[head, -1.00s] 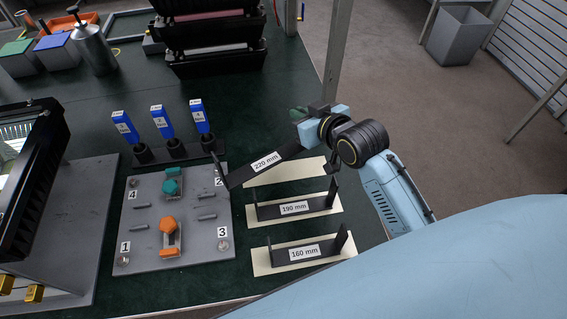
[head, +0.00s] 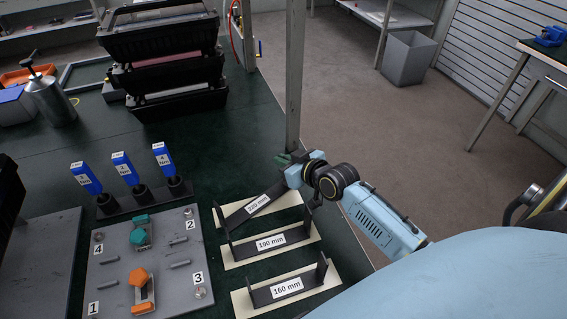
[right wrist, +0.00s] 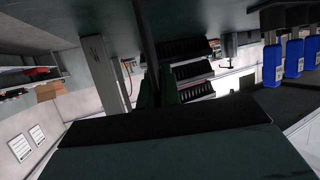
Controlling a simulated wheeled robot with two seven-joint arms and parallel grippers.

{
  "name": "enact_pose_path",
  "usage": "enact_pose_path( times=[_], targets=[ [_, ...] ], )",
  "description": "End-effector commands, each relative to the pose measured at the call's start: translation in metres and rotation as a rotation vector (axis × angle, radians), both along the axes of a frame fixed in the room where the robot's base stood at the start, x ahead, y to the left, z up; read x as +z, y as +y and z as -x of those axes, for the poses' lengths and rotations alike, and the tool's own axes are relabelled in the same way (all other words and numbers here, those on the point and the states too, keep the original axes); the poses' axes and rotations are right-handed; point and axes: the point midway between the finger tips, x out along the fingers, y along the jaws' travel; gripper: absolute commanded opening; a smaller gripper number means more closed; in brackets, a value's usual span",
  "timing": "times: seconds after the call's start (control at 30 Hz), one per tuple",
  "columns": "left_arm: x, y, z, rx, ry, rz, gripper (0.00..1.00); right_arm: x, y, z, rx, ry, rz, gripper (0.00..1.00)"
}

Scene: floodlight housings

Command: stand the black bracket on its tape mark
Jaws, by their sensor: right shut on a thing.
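The black bracket labelled 220 mm (head: 255,207) is held at its right end by my right gripper (head: 296,171), which is shut on it. The bracket slants, its right end higher in the picture, over the back cream tape mark (head: 285,205). Its left upright is near the tape's left end. Bare tape shows along the front and right of the bracket. I cannot tell whether the bracket touches the tape. In the right wrist view a large dark shape fills the lower middle; I cannot tell what it is. My left gripper is not in view.
Brackets labelled 190 mm (head: 271,243) and 160 mm (head: 287,288) stand on tape strips just in front. A grey fixture plate (head: 115,258) lies left, with blue-handled tools (head: 122,166) behind it. Stacked black housings (head: 165,65) and a metal post (head: 294,80) are at the back.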

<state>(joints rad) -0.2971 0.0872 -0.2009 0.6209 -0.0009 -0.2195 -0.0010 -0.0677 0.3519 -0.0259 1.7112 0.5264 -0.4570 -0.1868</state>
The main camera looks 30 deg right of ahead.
Motion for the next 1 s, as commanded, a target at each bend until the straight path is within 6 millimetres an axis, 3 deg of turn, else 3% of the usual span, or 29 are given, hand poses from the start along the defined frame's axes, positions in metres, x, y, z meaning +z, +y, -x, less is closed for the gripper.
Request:
enact_pose_path(
  times=[0.37, 0.4, 0.53, 0.87, 1.0],
  targets=[
    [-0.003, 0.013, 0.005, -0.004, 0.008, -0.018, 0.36, -0.005, 0.0, -0.001, 0.0, -0.004, -0.002, 0.0],
    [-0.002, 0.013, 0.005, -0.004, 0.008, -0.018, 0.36, -0.005, 0.0, 0.0, -0.001, -0.001, 0.001, 0.1],
    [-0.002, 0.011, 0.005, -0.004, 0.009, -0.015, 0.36, -0.004, 0.0, 0.0, -0.001, -0.001, 0.001, 0.27],
    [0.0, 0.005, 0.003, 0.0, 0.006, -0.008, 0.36, -0.001, 0.0, 0.0, 0.0, -0.002, 0.001, 0.27],
    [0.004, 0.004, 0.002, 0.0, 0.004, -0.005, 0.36, 0.004, -0.002, 0.013, 0.0, 0.0, 0.001, 0.27]
  ],
)
